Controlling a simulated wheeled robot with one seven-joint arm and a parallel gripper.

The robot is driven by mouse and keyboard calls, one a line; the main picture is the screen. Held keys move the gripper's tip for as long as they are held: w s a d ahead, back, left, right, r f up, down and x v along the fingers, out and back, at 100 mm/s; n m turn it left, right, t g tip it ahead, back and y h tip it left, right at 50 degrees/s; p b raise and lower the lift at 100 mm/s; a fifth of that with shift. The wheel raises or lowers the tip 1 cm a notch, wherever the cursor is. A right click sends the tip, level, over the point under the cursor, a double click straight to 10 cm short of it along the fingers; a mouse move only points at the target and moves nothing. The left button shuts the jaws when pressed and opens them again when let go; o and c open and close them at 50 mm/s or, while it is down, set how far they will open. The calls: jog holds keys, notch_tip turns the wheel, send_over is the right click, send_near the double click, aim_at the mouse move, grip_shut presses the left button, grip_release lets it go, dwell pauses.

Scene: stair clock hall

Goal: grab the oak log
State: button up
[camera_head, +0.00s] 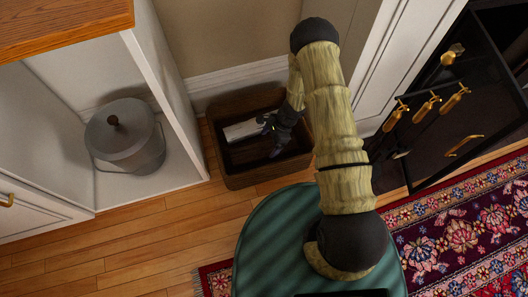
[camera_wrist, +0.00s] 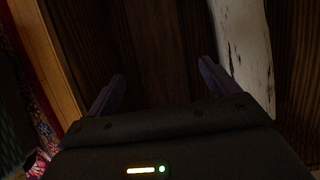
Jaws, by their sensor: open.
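A brown wooden box (camera_head: 240,177) stands on the floor against the wall. A pale log (camera_head: 245,129) with dark flecks lies inside it, partly behind my gripper. In the wrist view the pale log (camera_wrist: 244,45) is just right of the right finger, outside the jaws. My gripper (camera_wrist: 161,72) is open and reaches down into the box; it also shows in the head view (camera_head: 272,138). Dark brown wood shows between and beyond the fingers. It is too dim to tell whether that is an oak log or the box itself. No log is clearly held.
A white open cabinet (camera_head: 170,90) with a grey lidded pot (camera_head: 125,140) stands left of the box. A black cabinet (camera_head: 430,115) with brass handles is at the right. A patterned rug (camera_head: 470,235) covers the right floor. Bare wooden floor (camera_head: 130,245) is free at front left.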

aim_at(265, 147)
jog(key=b+x, duration=0.4)
jog(key=x, duration=0.1)
jog(key=shift+w+d+f, duration=0.1)
jog(key=shift+w+f, duration=0.05)
dwell(0.5)
jog(key=c, duration=1.6)
